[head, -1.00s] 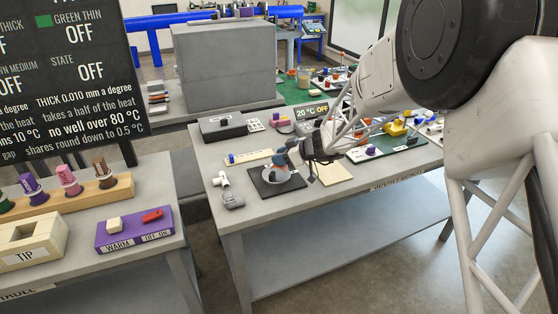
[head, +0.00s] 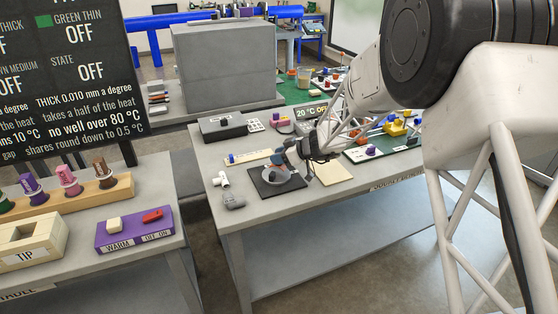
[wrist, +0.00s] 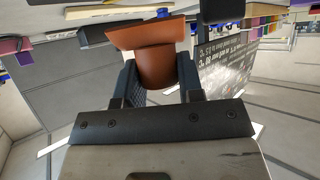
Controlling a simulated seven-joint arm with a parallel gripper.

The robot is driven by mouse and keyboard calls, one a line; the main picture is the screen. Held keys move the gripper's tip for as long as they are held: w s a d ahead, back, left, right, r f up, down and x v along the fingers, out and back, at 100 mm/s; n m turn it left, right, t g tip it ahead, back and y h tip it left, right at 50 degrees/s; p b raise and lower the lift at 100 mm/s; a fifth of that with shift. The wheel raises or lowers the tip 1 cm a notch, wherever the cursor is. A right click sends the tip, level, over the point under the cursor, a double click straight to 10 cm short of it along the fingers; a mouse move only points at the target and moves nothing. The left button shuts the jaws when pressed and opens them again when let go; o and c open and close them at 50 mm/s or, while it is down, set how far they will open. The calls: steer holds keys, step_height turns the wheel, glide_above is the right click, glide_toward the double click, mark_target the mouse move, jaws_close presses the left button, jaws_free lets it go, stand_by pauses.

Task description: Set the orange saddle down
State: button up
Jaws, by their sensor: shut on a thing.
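The orange saddle (wrist: 147,36) is a flared, curved piece with a rounded body. In the wrist view it sits between the two dark fingers of my gripper (wrist: 158,72), which is shut on its body. In the head view my gripper (head: 281,160) is low over a dark square mat (head: 262,186) at the left part of the middle table. A small patch of the saddle (head: 275,170) shows there, above or at a pale round dish (head: 290,182) on the mat. My gripper hides much of both, so I cannot tell whether they touch.
A white pipe fitting (head: 221,180) and a grey fitting (head: 234,201) lie left of the mat. A tan board (head: 332,174) lies to its right. A pale strip with a blue peg (head: 248,158) and a dark box (head: 222,128) are behind.

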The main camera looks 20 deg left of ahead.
steer(key=shift+f, duration=0.85)
steer(key=shift+f, duration=0.15)
steer(key=o, duration=0.9)
steer(key=shift+v, duration=3.9)
steer(key=shift+s, duration=0.1)
